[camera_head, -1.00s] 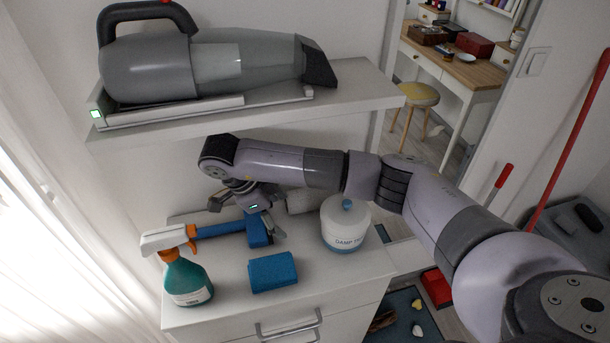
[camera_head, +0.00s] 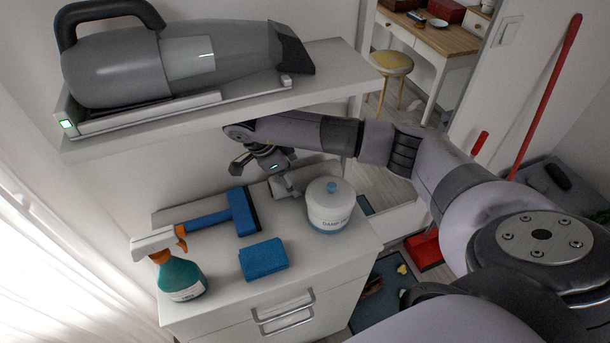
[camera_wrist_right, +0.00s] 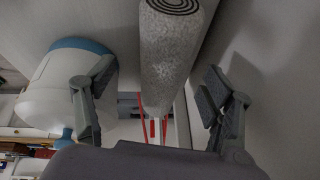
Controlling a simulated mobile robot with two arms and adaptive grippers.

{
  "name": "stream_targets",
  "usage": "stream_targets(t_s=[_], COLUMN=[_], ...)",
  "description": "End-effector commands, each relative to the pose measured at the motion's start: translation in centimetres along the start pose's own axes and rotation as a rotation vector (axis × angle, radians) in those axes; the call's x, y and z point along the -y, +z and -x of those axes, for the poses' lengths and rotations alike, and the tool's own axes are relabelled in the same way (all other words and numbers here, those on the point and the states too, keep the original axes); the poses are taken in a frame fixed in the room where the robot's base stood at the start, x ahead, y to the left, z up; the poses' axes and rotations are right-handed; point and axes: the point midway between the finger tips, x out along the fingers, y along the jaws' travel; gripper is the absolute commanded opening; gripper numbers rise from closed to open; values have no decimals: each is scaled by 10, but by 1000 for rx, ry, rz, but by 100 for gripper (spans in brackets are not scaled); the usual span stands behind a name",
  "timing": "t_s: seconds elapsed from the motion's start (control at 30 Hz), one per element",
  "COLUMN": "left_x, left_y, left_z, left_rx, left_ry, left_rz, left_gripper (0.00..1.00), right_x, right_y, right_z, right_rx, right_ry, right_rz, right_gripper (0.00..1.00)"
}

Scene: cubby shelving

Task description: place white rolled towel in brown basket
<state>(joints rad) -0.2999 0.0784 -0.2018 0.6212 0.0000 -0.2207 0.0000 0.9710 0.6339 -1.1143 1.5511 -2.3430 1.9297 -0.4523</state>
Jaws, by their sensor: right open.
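The white rolled towel (camera_wrist_right: 168,60) shows in the right wrist view as a pale textured cylinder with a spiral end. It lies between the spread fingers of my right gripper (camera_wrist_right: 158,103), with gaps at both sides. In the head view my right gripper (camera_head: 265,178) is open over the back of the white cabinet top, below the shelf. The towel (camera_head: 304,171) is partly hidden there behind the gripper and the tub. I cannot make out a brown basket for certain. My left gripper is not in view.
A white lidded tub (camera_head: 329,208) stands close beside the gripper. A blue-headed brush (camera_head: 243,212), a blue sponge (camera_head: 263,259) and a spray bottle (camera_head: 181,276) are on the cabinet top (camera_head: 215,255). A shelf (camera_head: 338,68) with a handheld vacuum (camera_head: 180,60) hangs above.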

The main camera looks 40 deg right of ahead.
Motion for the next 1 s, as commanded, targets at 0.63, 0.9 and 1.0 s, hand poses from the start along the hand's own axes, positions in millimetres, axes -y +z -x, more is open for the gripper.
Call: stream_targets(t_s=[0.63, 0.9, 1.0], left_x=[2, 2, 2], left_y=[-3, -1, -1], left_z=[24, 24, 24], left_rx=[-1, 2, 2], left_ry=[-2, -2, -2], left_rz=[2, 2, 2], left_gripper=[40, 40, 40], right_x=[8, 8, 8], right_y=[-21, -21, -21], right_z=[-40, -40, -40], right_rx=[0, -1, 0], right_ry=[0, 0, 0], right_rz=[-2, -2, -2], right_gripper=[74, 56, 49])
